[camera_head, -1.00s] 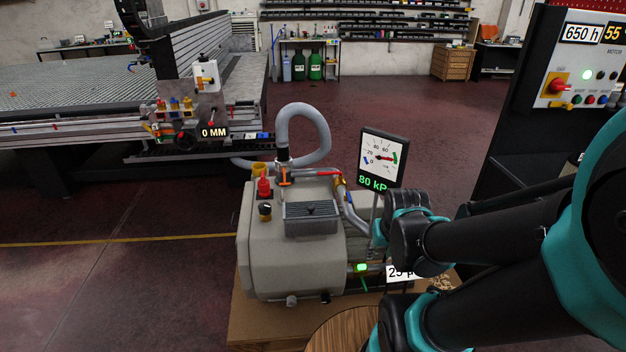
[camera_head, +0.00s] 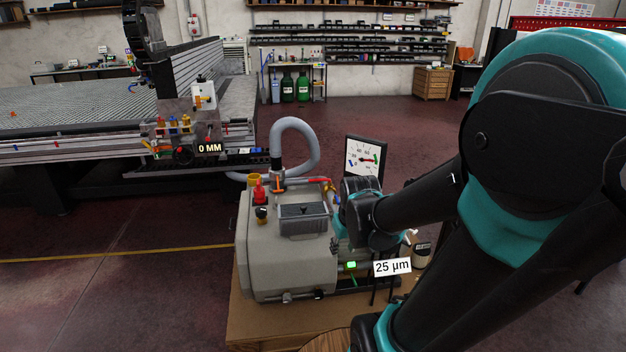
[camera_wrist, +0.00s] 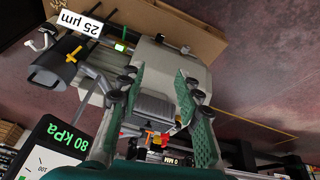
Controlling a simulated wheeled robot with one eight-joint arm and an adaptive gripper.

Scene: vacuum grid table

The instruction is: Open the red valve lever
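The red lever (camera_head: 318,180) lies roughly level on top of the grey pump (camera_head: 262,240), to the right of the grey hose's foot. In the head view my wrist is just right of and below the lever, and my fingers there are mostly hidden. In the wrist view my gripper (camera_wrist: 157,88) is open, its two green-padded fingers spread apart over the pump top. Small red and orange parts (camera_wrist: 152,137) show between the fingers near the bottom; I cannot tell clearly which is the lever. No contact is visible.
A gauge panel (camera_head: 366,154) stands close behind my wrist. The grey hose (camera_head: 312,140) loops up behind the lever. A red fitting (camera_head: 259,190) stands left on the pump. A "25 µm" label (camera_head: 392,267) is at front right. The floor left of the pump is open.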

